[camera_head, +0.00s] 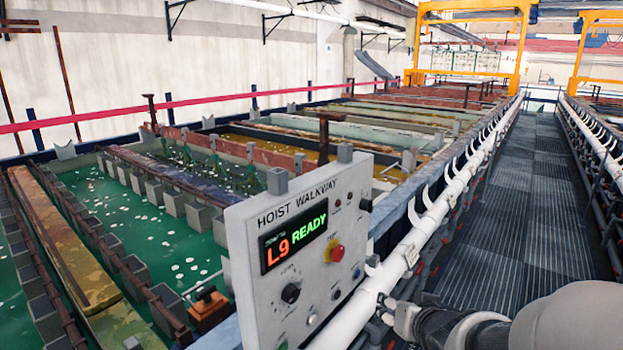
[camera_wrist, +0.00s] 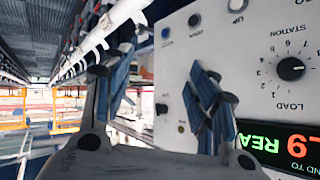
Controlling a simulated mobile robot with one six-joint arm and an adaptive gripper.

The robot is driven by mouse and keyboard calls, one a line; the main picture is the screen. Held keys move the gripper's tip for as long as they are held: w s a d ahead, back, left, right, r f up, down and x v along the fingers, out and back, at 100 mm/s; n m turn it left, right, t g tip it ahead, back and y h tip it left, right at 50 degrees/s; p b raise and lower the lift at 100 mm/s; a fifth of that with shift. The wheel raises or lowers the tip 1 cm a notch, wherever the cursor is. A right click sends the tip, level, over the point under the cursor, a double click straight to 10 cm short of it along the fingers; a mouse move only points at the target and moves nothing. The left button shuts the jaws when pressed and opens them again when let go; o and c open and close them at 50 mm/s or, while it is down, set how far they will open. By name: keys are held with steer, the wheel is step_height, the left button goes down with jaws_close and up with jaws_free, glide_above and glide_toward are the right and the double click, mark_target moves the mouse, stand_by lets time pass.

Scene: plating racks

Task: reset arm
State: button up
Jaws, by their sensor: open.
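My gripper (camera_wrist: 158,80) is open in the wrist view, its two blue-padded fingers spread apart with nothing between them. In the head view my gripper (camera_head: 402,316) is low and right of the control panel (camera_head: 255,208), in front of the white pipe. The panel reads "HOIST WALKWAY" and its display (camera_head: 293,243) shows "L9 READY". In the wrist view the panel (camera_wrist: 262,25) appears upside down, behind and beside the right finger, with a black station knob (camera_wrist: 290,68). I cannot tell whether the finger touches the panel.
A red button (camera_head: 336,253) on yellow is on the panel. The white pipe (camera_head: 440,208) with curved hooks runs along the walkway (camera_head: 500,210), which is clear. Green-liquid tanks (camera_head: 130,225) lie left. Orange gantries (camera_head: 522,40) stand far back.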

steer(key=s+a+n+g+b, duration=0.1)
steer(key=s+a+g+b, duration=0.1)
steer(key=s, duration=1.2)
steer(key=s+a+f+n+g+b, duration=0.1)
steer(key=s+g, duration=0.3)
steer(key=s, duration=0.9)
steer(key=shift+s+a+f+b, duration=0.2)
steer(key=shift+s+a+b, duration=0.15)
steer(key=shift+a+b, duration=0.2)
steer(key=shift+d, duration=0.1)
steer(key=shift+c, duration=0.6)
jaws_close()
stand_by(0.5)
